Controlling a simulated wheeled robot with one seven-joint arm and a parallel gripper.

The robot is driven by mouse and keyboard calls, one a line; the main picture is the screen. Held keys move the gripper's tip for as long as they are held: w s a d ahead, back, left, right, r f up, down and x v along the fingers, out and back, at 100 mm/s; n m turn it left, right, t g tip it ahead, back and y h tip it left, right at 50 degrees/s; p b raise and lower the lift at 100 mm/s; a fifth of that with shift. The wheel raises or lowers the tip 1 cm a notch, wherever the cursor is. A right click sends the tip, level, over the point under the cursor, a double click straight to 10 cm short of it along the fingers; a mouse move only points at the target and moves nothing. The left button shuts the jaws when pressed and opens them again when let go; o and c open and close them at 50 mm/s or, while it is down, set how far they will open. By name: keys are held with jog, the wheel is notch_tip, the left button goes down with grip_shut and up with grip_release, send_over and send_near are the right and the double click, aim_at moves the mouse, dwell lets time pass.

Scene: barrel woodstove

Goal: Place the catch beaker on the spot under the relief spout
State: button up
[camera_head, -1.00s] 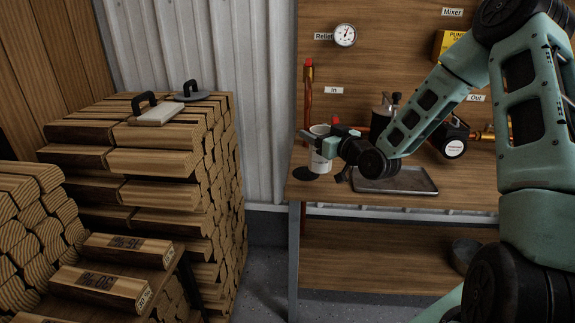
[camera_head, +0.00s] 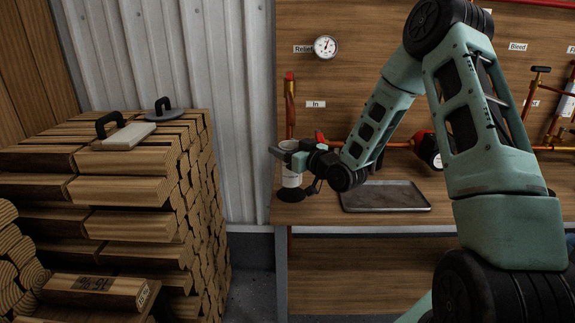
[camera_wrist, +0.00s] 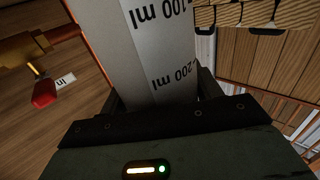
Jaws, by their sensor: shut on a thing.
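The catch beaker (camera_head: 291,179) is a white upright cylinder at the left end of the workbench. My gripper (camera_head: 293,154) is shut on it near its top. In the wrist view the beaker (camera_wrist: 160,45) fills the space between the fingers, with its 100 ml and 200 ml marks showing. A dark round spot (camera_head: 283,196) on the bench shows around the beaker's foot. I cannot tell whether the beaker touches it or hangs just above. The spout's outlet is not clear.
A dark metal tray (camera_head: 385,196) lies on the bench to the right of the beaker. A gauge (camera_head: 326,47) and red-handled piping are on the back panel. Stacked firewood (camera_head: 130,200) stands left of the bench, with two handled plates on top.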

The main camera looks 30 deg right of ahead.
jog(key=shift+f, duration=2)
jog(key=shift+f+b, duration=0.2)
jog(key=shift+b, duration=0.1)
jog(key=o, duration=1.3)
jog(key=shift+c, duration=0.2)
jog(key=shift+r, duration=0.15)
jog(key=shift+r, duration=0.1)
jog(key=s+d, duration=0.2)
jog(key=s, duration=1)
jog(key=shift+b, duration=0.35)
